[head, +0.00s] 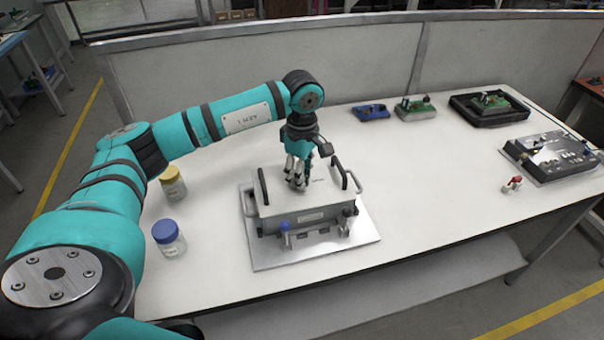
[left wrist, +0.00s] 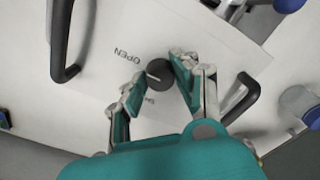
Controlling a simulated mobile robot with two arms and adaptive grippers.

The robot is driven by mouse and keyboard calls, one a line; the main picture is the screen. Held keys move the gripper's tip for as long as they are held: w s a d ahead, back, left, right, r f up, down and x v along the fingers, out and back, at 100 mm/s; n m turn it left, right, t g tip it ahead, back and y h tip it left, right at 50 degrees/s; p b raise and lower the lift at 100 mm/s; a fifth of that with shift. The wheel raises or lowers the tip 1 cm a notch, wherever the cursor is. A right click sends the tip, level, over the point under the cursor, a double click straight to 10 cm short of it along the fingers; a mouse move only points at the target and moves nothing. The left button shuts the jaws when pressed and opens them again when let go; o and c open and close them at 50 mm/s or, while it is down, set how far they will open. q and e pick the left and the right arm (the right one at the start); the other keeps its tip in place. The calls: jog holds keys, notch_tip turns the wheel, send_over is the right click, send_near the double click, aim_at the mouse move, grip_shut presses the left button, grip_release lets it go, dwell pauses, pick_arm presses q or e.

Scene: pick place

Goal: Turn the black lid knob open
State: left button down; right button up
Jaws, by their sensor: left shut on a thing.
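The black lid knob (left wrist: 158,72) sits on the white lid (left wrist: 190,28) of a box, with a pale pointer line on its top. The word OPEN is printed beside it, and a second word is partly hidden by my fingers. In the head view the box (head: 290,222) stands on a metal plate (head: 262,258); the knob is hidden there by my gripper. My left gripper (head: 298,184) points down over the lid. In the left wrist view its fingers (left wrist: 155,85) are closed on the knob from both sides. My right gripper is not in view.
Two black handles (left wrist: 62,40) rise from the lid, close to the gripper. Jars with a yellow lid (head: 170,174) and a blue lid (head: 165,232) stand left of the box. Circuit boards (head: 415,108) and a metal panel (head: 553,155) lie at right. The table between is mostly clear.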

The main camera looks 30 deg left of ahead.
pick_arm(q)
jog(key=c, duration=1)
grip_release()
jog(key=shift+r, duration=0.1)
notch_tip(320, 180, up, 12)
jog(key=shift+f, duration=0.1)
